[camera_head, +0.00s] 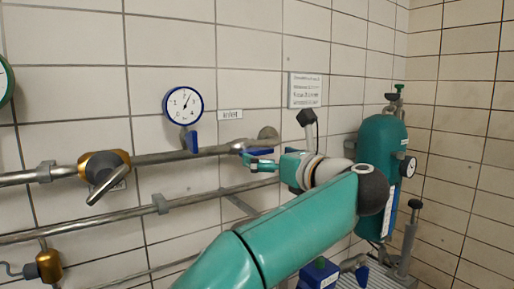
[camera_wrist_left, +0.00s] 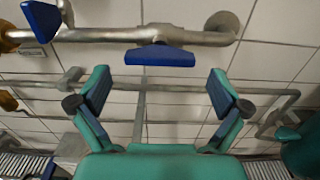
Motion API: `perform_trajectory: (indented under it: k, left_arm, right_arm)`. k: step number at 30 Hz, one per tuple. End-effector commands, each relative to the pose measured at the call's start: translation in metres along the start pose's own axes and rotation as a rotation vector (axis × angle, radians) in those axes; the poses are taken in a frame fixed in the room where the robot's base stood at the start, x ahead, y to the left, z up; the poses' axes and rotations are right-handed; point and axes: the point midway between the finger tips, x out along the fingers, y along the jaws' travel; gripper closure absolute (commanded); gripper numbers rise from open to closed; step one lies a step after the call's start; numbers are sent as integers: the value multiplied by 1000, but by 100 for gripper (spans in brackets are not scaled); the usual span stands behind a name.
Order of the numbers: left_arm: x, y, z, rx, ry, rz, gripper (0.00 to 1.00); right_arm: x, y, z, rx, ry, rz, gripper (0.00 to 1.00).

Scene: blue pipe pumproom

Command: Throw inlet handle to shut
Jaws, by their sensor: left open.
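The inlet handle (camera_wrist_left: 160,57) is a blue bar on the upper grey pipe (camera_wrist_left: 105,35). In the left wrist view it lies roughly along the pipe, ahead of and between my fingertips. In the head view only a little blue of it shows near the fingertips, partly hidden by my gripper. The "inlet" label (camera_head: 230,114) is on the wall just above. My left gripper (camera_head: 258,160) is open and empty, close in front of the handle; it also shows in the left wrist view (camera_wrist_left: 157,88), with no visible contact. My right gripper is not in view.
A round gauge (camera_head: 183,105) with a blue lever (camera_head: 193,141) stands left of the handle. A brass valve with a grey lever (camera_head: 106,183) is farther left. A lower pipe (camera_head: 100,224) runs beneath. A green tank (camera_head: 382,165) stands at right.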

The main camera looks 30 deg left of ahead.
Motion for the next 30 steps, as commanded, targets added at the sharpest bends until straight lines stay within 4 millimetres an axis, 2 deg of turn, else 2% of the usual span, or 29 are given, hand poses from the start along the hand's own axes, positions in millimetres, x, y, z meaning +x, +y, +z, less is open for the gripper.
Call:
perform_trajectory:
  k: [3,9,20,21,27,30]
  left_arm:
    - [22,0,2,1,0,2,0]
    - [44,0,1,1,0,0,0]
    - [50,0,0,1,-1,-1,0]
    - [50,0,0,1,-1,0,2]
    - [49,0,0,1,-1,-1,35]
    - [49,0,0,1,-1,-1,48]
  right_arm:
    - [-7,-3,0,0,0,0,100]
    - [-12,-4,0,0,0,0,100]
    - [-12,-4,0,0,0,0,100]
    - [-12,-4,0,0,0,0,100]
    - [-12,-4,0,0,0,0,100]
    - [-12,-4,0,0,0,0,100]
